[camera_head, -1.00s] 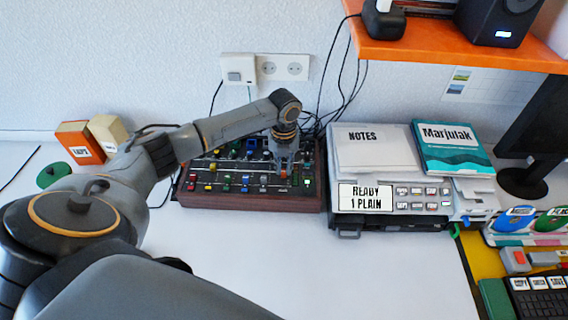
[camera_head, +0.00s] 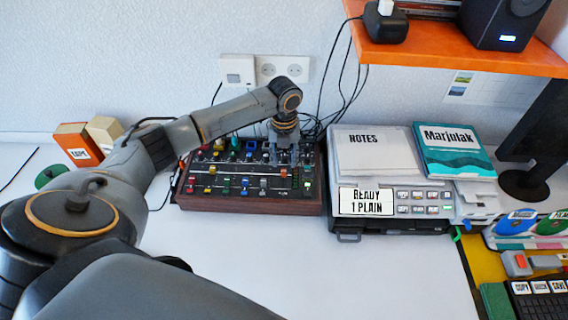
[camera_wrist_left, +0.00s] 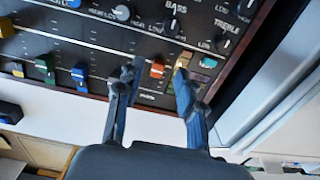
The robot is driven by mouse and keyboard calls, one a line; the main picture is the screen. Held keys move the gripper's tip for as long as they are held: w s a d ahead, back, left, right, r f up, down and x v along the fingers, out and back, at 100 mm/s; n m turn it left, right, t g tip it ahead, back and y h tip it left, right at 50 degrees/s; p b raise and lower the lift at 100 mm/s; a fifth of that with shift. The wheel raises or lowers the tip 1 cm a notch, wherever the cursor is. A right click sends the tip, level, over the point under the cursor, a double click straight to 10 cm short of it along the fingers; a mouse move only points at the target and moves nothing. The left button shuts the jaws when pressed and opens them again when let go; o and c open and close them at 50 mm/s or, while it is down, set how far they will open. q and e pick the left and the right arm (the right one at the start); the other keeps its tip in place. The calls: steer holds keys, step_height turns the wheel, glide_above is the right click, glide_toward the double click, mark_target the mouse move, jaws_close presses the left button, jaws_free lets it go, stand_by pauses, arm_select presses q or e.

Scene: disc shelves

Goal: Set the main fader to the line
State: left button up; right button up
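The mixer (camera_head: 250,203) is a black panel in a brown wooden case on the white table. A red-orange fader cap (camera_head: 284,172), likely the main fader, sits at its right front; it also shows in the left wrist view (camera_wrist_left: 157,68). My left gripper (camera_head: 288,160) is over the panel's right part, just behind this cap. In the left wrist view its two fingers (camera_wrist_left: 155,78) are apart, with the cap showing in the gap between their tips and no finger visibly closed on it. I cannot make out the target line. My right gripper is out of view.
Knobs and coloured fader caps (camera_wrist_left: 45,66) crowd the panel beside the left finger. A grey machine (camera_head: 400,225) with a READY 1 PLAIN label stands close to the mixer's right. An orange shelf (camera_head: 450,47) hangs at upper right. The table in front is clear.

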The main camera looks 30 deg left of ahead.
arm_select(q)
step_height(320, 180, up, 9)
steer(key=shift+a+f, duration=0.1)
steer(key=shift+f, duration=0.05)
stand_by(0.6)
